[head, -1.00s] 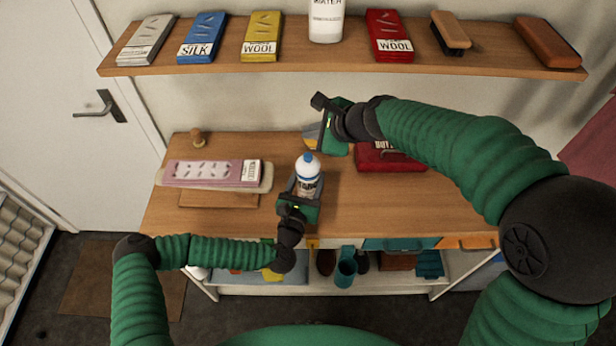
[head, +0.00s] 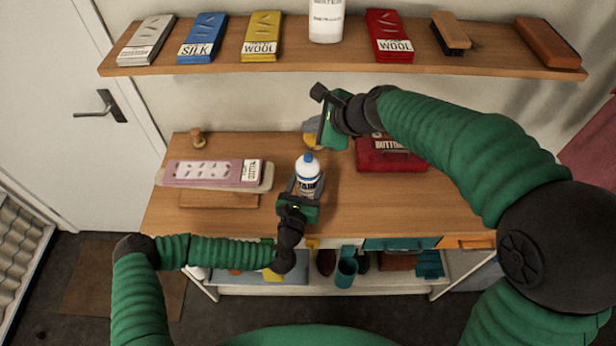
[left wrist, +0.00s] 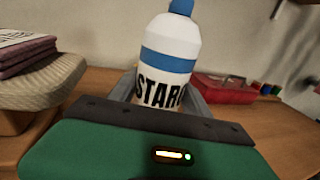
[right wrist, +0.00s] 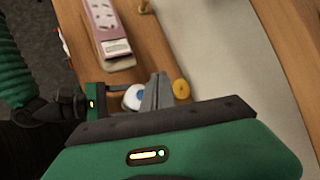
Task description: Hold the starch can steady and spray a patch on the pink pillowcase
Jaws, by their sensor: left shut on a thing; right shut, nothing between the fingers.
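The starch can (head: 307,172) is white with a blue cap and a blue band, and stands upright on the table. It fills the left wrist view (left wrist: 168,62), its lettering partly hidden by the gripper. My left gripper (head: 303,190) is shut on the can low on its body. The pink pillowcase (head: 205,172) lies folded with a white label on a padded board (head: 266,180) at the left.
A red button box (head: 385,160) sits behind on the right. A small wooden knob (head: 197,138) stands at the back left. The front right of the table (head: 400,210) is clear.

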